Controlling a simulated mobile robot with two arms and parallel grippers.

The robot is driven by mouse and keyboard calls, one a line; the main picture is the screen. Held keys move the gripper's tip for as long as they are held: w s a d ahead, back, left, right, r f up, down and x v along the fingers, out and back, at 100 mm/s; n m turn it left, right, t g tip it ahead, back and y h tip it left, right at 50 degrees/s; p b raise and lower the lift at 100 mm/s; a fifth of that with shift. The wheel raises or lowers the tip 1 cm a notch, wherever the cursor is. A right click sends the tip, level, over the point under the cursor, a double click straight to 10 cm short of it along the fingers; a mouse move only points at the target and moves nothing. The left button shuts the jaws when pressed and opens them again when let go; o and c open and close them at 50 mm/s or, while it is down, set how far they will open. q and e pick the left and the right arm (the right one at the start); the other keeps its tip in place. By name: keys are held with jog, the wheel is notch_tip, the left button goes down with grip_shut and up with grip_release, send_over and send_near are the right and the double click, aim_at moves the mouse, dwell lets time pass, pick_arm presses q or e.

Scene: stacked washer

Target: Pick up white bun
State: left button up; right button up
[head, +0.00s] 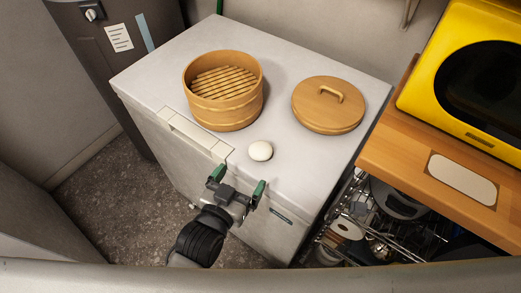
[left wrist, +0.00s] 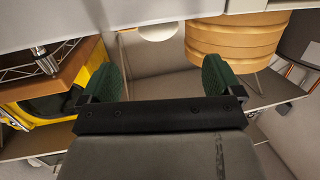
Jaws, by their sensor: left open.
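The white bun (head: 261,151) sits on the white top of the chest (head: 290,66), near its front edge. My left gripper (head: 238,181) is open and empty at the front edge of the chest, just nearer than the bun and apart from it. In the left wrist view, the bun (left wrist: 157,31) is partly cut off beyond the gap between the green fingertips (left wrist: 159,75). My right gripper is not in view.
An open bamboo steamer (head: 222,117) stands behind the bun to the left. Its round wooden lid (head: 328,106) lies to the right. A wooden counter (head: 400,163) with a yellow microwave (head: 428,62) stands at the right, above a wire rack with dishes.

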aim_at(256, 157)
pick_arm(q)
jog(key=p+x, duration=0.1)
jog(key=x, duration=0.8)
jog(key=shift+w+d+f, duration=0.15)
jog(key=shift+w+f, duration=0.05)
jog(key=shift+s, duration=0.1)
jog(key=shift+c, duration=0.2)
jog(key=c, duration=1)
